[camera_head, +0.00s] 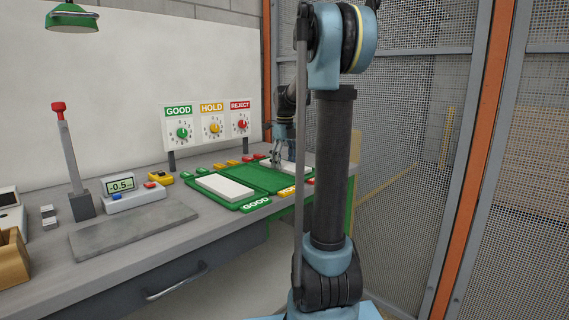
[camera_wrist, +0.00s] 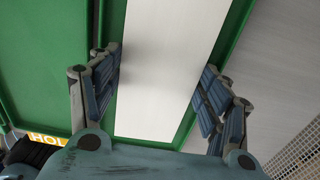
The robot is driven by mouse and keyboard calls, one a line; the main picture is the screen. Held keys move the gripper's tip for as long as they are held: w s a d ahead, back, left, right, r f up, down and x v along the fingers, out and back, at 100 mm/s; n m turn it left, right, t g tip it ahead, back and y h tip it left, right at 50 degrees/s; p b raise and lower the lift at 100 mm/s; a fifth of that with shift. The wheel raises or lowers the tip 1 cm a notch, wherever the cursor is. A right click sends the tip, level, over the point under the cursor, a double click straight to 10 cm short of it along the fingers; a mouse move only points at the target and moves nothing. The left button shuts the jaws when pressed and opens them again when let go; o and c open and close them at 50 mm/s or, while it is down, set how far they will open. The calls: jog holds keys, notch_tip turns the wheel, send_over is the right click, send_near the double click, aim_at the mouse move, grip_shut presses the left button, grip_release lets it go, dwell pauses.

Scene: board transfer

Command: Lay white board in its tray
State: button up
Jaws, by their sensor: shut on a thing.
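A white board (camera_wrist: 165,60) lies between the two fingers of my gripper (camera_wrist: 158,85) in the wrist view. My gripper is shut on its sides. In the head view this board (camera_head: 297,168) is at the far right end of the green tray (camera_head: 262,177), and my gripper (camera_head: 276,163) is over it, partly hidden by my arm. In the wrist view green tray edges (camera_wrist: 212,65) run along both sides of the board. I cannot tell if it rests fully on the tray floor. Another white board (camera_head: 224,187) lies in the GOOD compartment. The middle compartment is bare green.
A sign with GOOD, HOLD and REJECT dials (camera_head: 210,125) stands behind the tray. A scale reading -0.5 (camera_head: 120,187), a red-topped post (camera_head: 70,150) and a grey slab (camera_head: 135,230) are to the left. Mesh fencing (camera_head: 410,130) stands on the right.

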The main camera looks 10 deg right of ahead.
jog(key=shift+f, duration=0.15)
jog(key=o, duration=1.4)
notch_tip(320, 180, up, 12)
jog(key=shift+f, duration=0.1)
